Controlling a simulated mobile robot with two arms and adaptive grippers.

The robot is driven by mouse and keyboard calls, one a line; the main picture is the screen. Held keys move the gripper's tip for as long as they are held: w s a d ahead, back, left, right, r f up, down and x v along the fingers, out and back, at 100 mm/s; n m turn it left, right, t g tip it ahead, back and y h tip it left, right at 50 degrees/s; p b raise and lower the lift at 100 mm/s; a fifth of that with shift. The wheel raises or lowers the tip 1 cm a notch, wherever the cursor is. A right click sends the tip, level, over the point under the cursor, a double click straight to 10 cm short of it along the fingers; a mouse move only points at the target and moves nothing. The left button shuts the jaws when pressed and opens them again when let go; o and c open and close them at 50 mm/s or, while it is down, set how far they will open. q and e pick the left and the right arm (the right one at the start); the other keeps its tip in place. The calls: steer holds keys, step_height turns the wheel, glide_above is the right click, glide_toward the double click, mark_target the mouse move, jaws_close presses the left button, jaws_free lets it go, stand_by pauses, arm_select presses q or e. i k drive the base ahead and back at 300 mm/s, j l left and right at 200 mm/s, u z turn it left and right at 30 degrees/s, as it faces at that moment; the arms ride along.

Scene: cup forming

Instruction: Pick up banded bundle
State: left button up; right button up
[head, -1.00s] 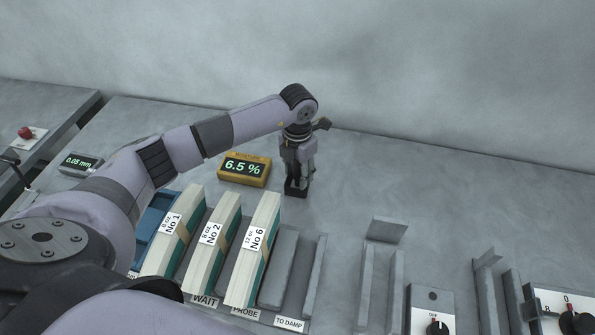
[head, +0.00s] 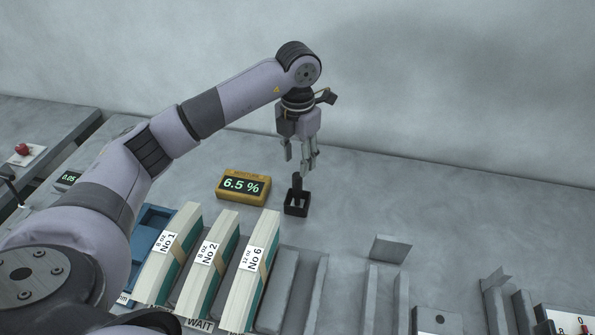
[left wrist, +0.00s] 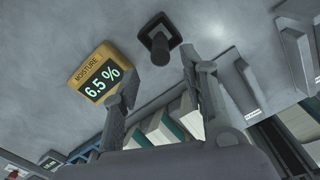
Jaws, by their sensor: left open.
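Three banded bundles stand side by side in slots at the lower middle of the head view: No 1 (head: 157,282), No 2 (head: 200,287) and No 6 (head: 242,295). Each is a pale, thick stack with a teal side, a tan band and a white label; No 1 and No 2 read 8 oz, No 6 reads 12 oz. My left gripper (head: 303,167) is open and empty, pointing down beyond the bundles. It hangs above a black upright probe (head: 297,184) in a square black holder (head: 296,208). The probe also shows in the left wrist view (left wrist: 159,44), clear of the fingers.
A yellow moisture meter (head: 243,185) reading 6.5 % lies left of the holder. An empty grey slot (head: 279,285) is right of No 6. Grey upright plates (head: 391,248) and a control box (head: 437,321) stand further right. The bench behind is clear.

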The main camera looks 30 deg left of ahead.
mark_target(240, 310)
steer(key=k, duration=2)
